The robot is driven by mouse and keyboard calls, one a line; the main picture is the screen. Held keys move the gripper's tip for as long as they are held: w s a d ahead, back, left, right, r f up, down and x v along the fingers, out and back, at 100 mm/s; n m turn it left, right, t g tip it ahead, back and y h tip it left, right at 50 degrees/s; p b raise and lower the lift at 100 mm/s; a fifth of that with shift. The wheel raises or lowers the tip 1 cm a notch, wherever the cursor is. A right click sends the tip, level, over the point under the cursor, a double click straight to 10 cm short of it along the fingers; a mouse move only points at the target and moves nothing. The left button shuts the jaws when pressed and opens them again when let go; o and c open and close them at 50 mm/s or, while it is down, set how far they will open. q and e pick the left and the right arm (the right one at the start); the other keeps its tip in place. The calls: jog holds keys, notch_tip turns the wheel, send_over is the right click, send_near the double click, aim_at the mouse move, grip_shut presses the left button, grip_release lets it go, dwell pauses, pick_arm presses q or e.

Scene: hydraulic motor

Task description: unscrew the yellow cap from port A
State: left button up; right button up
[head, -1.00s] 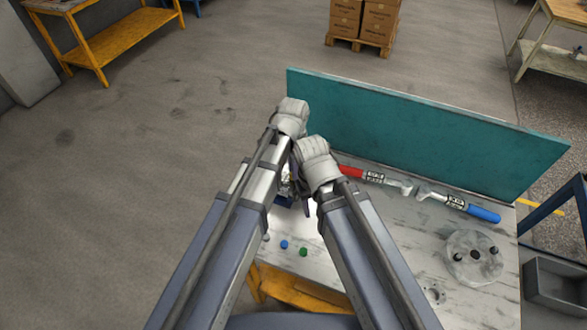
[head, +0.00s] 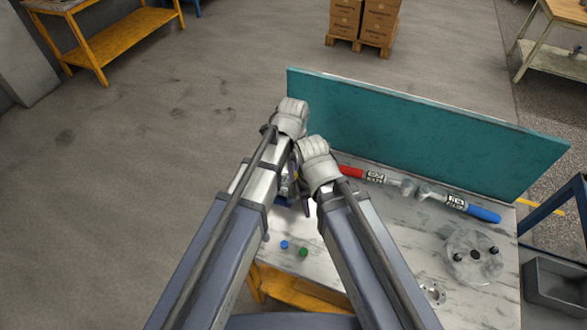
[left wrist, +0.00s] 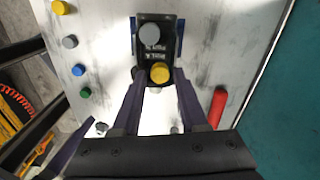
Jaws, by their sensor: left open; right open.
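In the left wrist view the yellow cap (left wrist: 160,73) sits on the dark port block (left wrist: 144,55), beside printed lettering too small to read surely. A grey cap (left wrist: 154,27) sits farther up the same block. My left gripper (left wrist: 160,88) is open, with one dark finger on each side of the yellow cap; I cannot tell whether they touch it. In the head view the cap is hidden behind my arms. My right gripper (head: 304,202) is lower and mostly hidden by its own wrist, and it is open. Its dark finger shows at the lower left of the left wrist view.
Loose blue (head: 284,244) and green (head: 303,252) caps lie near the table's front edge. Loose yellow (left wrist: 60,7) and grey (left wrist: 69,42) ones lie in line with them. A red-handled tool (head: 352,171), a blue-handled tool (head: 482,214) and a round flange (head: 472,257) lie rightward. A teal panel (head: 430,130) stands behind.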

pick_arm(q)
jog(key=m, duration=0.3)
dwell(0.5)
grip_shut()
jog(key=n, duration=0.5)
jog(key=shift+r, duration=0.1)
dwell(0.4)
jog(key=shift+n, duration=0.3)
jog(key=n, duration=0.4)
